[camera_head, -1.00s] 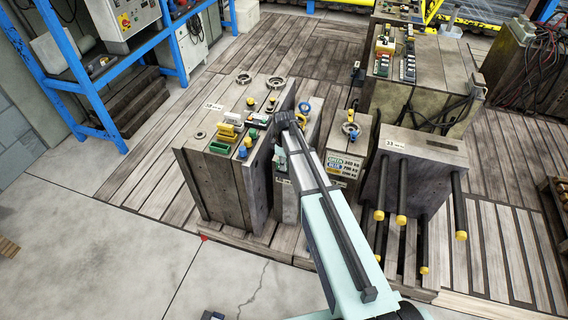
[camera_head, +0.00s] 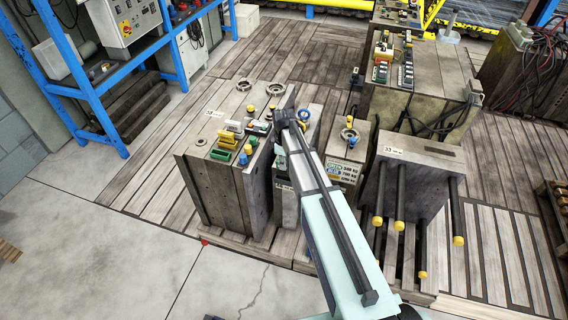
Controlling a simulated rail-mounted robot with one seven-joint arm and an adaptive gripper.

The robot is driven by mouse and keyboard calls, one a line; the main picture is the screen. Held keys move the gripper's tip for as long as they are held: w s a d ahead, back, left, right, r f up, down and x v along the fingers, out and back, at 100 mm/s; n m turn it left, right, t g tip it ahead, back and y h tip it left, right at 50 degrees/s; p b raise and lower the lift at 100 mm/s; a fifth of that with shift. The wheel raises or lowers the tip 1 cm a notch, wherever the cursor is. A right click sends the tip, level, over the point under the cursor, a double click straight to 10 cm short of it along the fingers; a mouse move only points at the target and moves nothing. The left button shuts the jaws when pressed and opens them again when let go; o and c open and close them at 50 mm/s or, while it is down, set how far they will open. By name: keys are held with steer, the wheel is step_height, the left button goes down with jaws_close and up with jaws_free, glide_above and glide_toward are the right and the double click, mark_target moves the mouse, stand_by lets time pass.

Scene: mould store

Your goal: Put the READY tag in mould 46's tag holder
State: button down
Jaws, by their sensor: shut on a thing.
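My gripper (camera_head: 284,117) is at the far end of my pale green arm, above the gap between the left mould block and the narrower block beside it. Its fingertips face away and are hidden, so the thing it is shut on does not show. The left mould block (camera_head: 212,185) carries a small white number plate (camera_head: 214,113), too small to read surely. The narrow block (camera_head: 287,205) right of it is partly covered by my arm. No number 46, READY tag or tag holder can be made out.
A block marked 33 (camera_head: 415,150) with yellow-tipped rods stands at right. A weight sign (camera_head: 343,169) sits between. Blue shelving (camera_head: 95,100) is at left; concrete floor (camera_head: 120,260) is clear in front.

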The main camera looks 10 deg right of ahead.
stand_by(0.5)
steer(key=shift+f+b, duration=0.6)
steer(key=shift+f, duration=0.6)
steer(key=shift+f+b, duration=0.35)
steer(key=shift+f, duration=0.6)
stand_by(0.6)
stand_by(0.6)
steer(key=shift+w+r, duration=0.15)
steer(key=shift+d+r+p, duration=0.1)
steer(key=shift+r+p, duration=0.2)
steer(key=shift+r, duration=0.05)
steer(key=shift+r+p, duration=1)
steer(key=shift+r, duration=0.8)
steer(key=shift+s+f, duration=0.1)
steer(key=shift+s, duration=0.1)
steer(key=shift+f+b, duration=0.6)
steer(key=shift+f, duration=0.6)
